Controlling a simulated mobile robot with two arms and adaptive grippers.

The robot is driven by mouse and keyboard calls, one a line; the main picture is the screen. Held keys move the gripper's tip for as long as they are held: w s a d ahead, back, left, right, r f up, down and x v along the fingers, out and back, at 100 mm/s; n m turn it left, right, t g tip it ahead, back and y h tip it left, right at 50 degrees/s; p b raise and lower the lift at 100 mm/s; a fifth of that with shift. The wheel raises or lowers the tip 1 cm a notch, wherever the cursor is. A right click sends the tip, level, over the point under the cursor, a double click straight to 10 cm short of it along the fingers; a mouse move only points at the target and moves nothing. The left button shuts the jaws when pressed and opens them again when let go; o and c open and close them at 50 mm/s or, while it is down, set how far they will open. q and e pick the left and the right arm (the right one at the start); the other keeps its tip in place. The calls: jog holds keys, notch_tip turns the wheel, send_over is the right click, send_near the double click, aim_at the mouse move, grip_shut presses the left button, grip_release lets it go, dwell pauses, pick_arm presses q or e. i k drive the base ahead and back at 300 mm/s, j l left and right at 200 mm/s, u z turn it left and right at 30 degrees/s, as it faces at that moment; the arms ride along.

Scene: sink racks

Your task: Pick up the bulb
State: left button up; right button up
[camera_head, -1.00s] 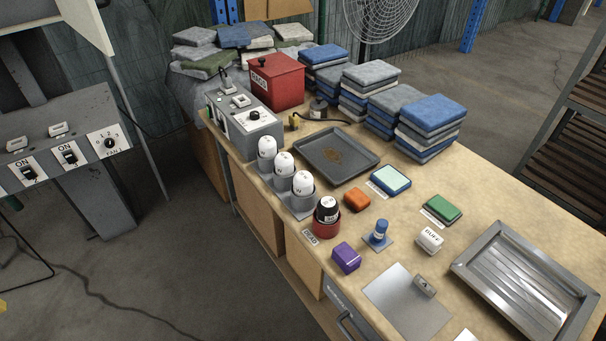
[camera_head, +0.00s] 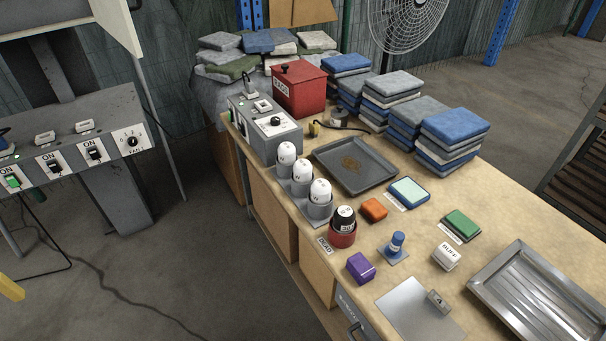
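Three white rounded pieces that look like bulbs stand upright in grey cups on the workbench: a far one (camera_head: 286,152), a middle one (camera_head: 302,170) and a near one (camera_head: 320,190). A black-topped piece (camera_head: 344,217) stands in a red cup (camera_head: 341,238) at the near end of this row, beside a label reading "DEAD" (camera_head: 324,246). I cannot tell for sure which of these is the task's bulb. Neither of my grippers is in view.
A grey control box (camera_head: 271,143) and a red box (camera_head: 299,90) stand behind the cups. A dark tray (camera_head: 353,191), coloured blocks and a metal tray (camera_head: 545,265) lie to the right. Folded cloth stacks (camera_head: 455,122) line the far edge. A switch panel (camera_head: 75,150) stands at left.

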aim_at(302, 168)
jog(key=i+j+z, duration=0.1)
jog(key=j, duration=0.2)
jog(key=i+j+z, duration=0.1)
jog(key=i+j, duration=0.15)
jog(key=i+j+z, duration=0.1)
jog(key=j, duration=0.3)
jog(key=i+j+z, duration=0.1)
jog(key=j, duration=0.2)
jog(key=i+j+z, duration=0.1)
jog(key=j, duration=0.25)
jog(key=i, duration=0.1)
